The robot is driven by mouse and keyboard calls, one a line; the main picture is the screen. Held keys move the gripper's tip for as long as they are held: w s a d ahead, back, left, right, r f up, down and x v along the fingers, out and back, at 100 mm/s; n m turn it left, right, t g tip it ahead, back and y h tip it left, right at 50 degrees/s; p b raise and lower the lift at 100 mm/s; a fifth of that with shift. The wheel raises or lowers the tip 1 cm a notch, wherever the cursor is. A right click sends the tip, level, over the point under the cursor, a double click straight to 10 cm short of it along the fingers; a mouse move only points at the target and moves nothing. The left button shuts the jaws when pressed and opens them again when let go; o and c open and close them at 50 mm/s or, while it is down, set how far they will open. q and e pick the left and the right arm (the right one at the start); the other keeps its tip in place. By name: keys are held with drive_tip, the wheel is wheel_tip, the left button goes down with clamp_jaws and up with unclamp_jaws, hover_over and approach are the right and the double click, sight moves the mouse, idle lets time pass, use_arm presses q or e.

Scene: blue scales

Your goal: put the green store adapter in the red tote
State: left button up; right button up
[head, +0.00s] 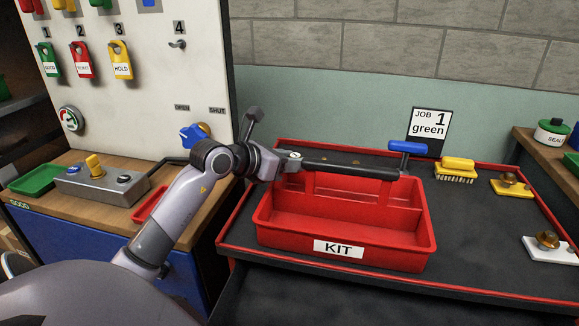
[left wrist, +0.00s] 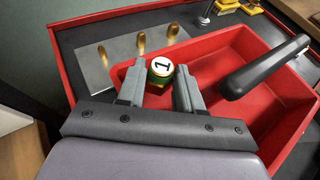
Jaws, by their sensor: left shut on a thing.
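The red tote (head: 345,257), labelled KIT and with a black handle along its top, stands on the dark bench. It also fills the right of the left wrist view (left wrist: 235,62). My left gripper (head: 288,158) is at the tote's left end, near the handle's left end. In the left wrist view its fingers (left wrist: 161,82) are shut on the green adapter (left wrist: 161,70), which has a white top marked 1. The adapter is held by the tote's edge; its lower part is hidden by the fingers. In the head view the adapter cannot be made out clearly.
A metal plate (left wrist: 108,66) with brass pieces lies behind the tote. A JOB 1 green sign (head: 430,127), a blue-handled tool (head: 407,147), a yellow brush (head: 456,167) and brass-knobbed pieces (head: 511,184) are behind or to the right. A grey control box (head: 85,185) is left.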

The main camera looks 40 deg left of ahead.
use_arm(q)
drive_tip(key=shift+f, duration=0.75)
drive_tip(key=shift+f+b, duration=0.45)
drive_tip(key=shift+f, duration=0.05)
drive_tip(key=shift+f, duration=0.1)
drive_tip(key=o, duration=1.1)
